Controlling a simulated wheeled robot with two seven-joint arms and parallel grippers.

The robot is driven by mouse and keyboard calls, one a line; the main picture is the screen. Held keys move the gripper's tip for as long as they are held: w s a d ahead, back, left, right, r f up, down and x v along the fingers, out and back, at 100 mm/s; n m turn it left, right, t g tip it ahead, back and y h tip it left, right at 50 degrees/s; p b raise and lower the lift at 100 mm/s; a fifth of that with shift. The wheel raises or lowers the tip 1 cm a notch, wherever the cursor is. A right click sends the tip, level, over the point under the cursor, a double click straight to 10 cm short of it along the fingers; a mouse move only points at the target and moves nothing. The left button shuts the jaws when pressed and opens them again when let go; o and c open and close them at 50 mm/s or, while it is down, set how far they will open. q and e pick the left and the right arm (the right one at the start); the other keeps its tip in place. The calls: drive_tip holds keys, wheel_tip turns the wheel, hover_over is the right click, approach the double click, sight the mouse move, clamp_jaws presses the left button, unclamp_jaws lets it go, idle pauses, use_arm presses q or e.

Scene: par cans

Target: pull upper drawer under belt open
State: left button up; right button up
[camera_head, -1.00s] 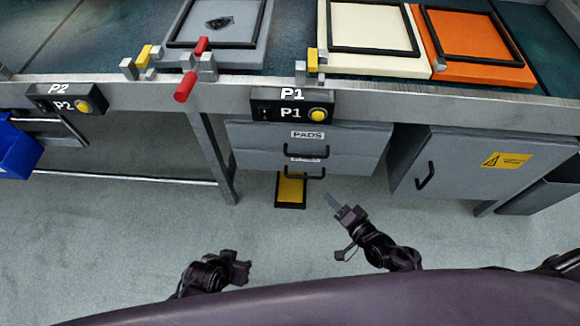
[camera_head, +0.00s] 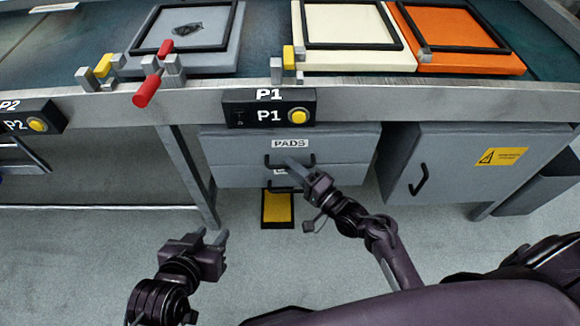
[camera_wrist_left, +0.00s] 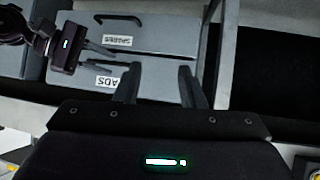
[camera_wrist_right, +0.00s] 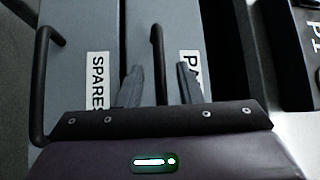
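The grey upper drawer (camera_head: 235,148) under the belt carries a PADS label and a black bar handle (camera_head: 272,164). Its front looks flush with the lower drawer (camera_head: 235,174), labelled SPARES in the right wrist view. My right gripper (camera_head: 297,168) is at the upper handle. In the right wrist view its two fingers are apart, with the upper handle (camera_wrist_right: 157,50) showing between them; contact is not visible. My left gripper (camera_head: 210,236) is open and empty, low and left of the drawers.
A grey cabinet (camera_head: 465,160) stands right of the drawers. A table leg (camera_head: 187,175) is on their left. The P1 button box (camera_head: 268,108) hangs just above the upper drawer. A yellow black-rimmed pad (camera_head: 278,208) lies below.

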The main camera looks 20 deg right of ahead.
use_arm(q)
drive_tip(key=shift+w+d+r+t, duration=0.15)
drive_tip(key=shift+w+r+t, duration=0.5)
drive_tip(key=shift+r, duration=0.3)
use_arm(e)
drive_tip(key=shift+w+a+r, duration=0.1)
drive_tip(key=shift+w+a, duration=0.2)
drive_tip(key=shift+w, duration=0.25)
clamp_jaws()
